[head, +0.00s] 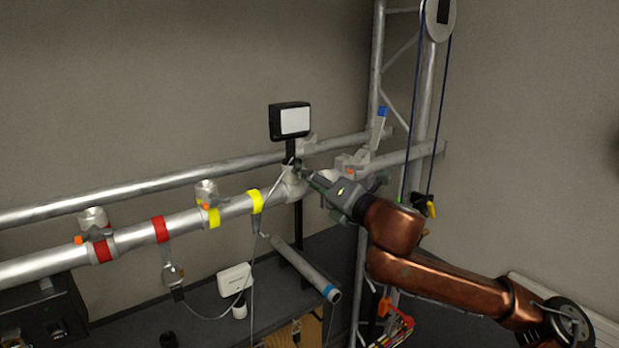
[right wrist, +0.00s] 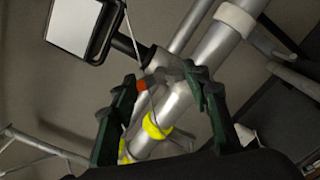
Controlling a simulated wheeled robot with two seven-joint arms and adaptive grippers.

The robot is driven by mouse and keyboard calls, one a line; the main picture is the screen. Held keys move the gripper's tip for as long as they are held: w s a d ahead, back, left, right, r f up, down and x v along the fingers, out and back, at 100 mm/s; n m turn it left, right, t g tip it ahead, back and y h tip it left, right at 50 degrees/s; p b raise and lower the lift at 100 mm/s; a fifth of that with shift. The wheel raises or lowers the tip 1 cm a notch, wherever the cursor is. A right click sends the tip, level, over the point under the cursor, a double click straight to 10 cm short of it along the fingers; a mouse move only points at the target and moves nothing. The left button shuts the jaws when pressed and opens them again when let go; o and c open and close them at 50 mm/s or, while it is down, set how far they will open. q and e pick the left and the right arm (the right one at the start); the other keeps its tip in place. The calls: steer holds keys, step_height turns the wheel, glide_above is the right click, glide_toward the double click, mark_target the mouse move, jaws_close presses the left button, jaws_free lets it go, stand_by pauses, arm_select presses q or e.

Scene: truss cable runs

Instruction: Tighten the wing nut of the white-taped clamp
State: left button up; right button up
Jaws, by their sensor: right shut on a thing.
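My right gripper (head: 306,176) reaches in from the right to the front tube, just below the black-framed lamp. In the right wrist view, the fingers of my right gripper (right wrist: 165,82) stand on either side of a small grey wing nut (right wrist: 168,74) with an orange spot beside it, and are shut on it. The clamp body is mostly hidden by the fingers. A white tape band (right wrist: 235,20) wraps the tube just past the fingers. A yellow tape band (right wrist: 154,127) lies on the other side. My left gripper is not in view.
The lamp (head: 290,121) stands close above my gripper. Another clamp (head: 353,160) sits to the right. Red tape (head: 161,229) and more clamps lie left along the tube (head: 131,238). A thin cable hangs by the yellow tape (head: 256,201). A white box (head: 235,279) sits below.

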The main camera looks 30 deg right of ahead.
steer(key=m, duration=0.9)
steer(key=m+p, duration=0.1)
steer(key=m, duration=1.6)
steer(key=shift+a+f+m+p, duration=0.15)
steer(key=shift+f+m+p, duration=0.2)
steer(key=shift+m+p, duration=0.05)
steer(key=shift+f, duration=0.1)
steer(key=o, duration=1.2)
steer(key=shift+c, duration=0.2)
steer(key=s, duration=0.7)
steer(key=shift+s+d, duration=0.25)
steer(key=shift+d, duration=0.1)
